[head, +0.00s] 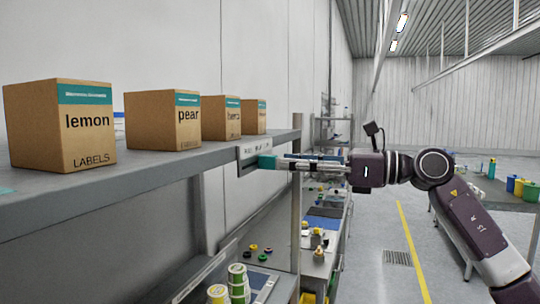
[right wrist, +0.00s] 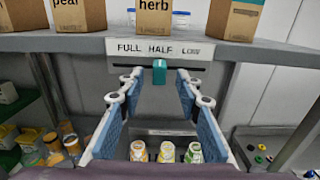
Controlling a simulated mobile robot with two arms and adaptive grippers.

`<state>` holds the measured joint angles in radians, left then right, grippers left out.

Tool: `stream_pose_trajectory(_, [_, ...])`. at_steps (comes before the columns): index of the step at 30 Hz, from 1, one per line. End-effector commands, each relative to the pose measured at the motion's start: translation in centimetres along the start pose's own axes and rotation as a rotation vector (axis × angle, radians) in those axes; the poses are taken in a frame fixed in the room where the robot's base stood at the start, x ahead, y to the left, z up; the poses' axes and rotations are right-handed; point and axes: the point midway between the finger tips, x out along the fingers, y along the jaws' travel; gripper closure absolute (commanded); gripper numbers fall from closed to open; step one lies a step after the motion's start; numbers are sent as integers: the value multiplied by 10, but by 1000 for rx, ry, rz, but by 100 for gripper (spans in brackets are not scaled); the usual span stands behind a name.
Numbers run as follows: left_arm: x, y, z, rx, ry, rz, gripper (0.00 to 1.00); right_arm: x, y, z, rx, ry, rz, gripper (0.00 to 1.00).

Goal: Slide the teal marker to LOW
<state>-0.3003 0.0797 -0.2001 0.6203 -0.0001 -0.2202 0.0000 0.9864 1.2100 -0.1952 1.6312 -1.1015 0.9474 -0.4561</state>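The teal marker (right wrist: 159,72) hangs on a slot in the shelf's front edge, below the word HALF on the label strip (right wrist: 185,50) that reads FULL, HALF, LOW from left to right. In the head view the marker (head: 267,161) is at the tips of my right gripper (head: 285,163). In the right wrist view my right gripper (right wrist: 157,88) is open, with one blue-padded finger on each side of the marker and gaps on both sides. Nothing is held. My left gripper is not in view.
Label boxes stand on the shelf (head: 130,175) above, including the lemon box (head: 60,125) and pear box (head: 173,120). Below are several small lidded jars (right wrist: 167,152) and a lower bench with parts. The aisle floor (head: 375,250) at right is clear.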

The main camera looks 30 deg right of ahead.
Motion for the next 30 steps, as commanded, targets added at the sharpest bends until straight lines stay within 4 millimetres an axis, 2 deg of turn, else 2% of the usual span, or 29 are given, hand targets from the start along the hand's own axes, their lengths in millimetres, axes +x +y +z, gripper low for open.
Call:
stream_pose_trajectory(1, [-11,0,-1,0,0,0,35,10,1,6,3,-2,3,68])
stream_pose_trajectory(9, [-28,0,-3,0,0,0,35,44,0,4,4,-3,1,68])
stream_pose_trajectory(20, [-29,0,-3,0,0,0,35,51,0,1,4,-3,0,68])
stream_pose_trajectory(21, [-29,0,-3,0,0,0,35,51,0,1,4,-3,0,69])
stream_pose_trajectory(30, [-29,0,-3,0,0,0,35,50,0,1,4,-3,0,100])
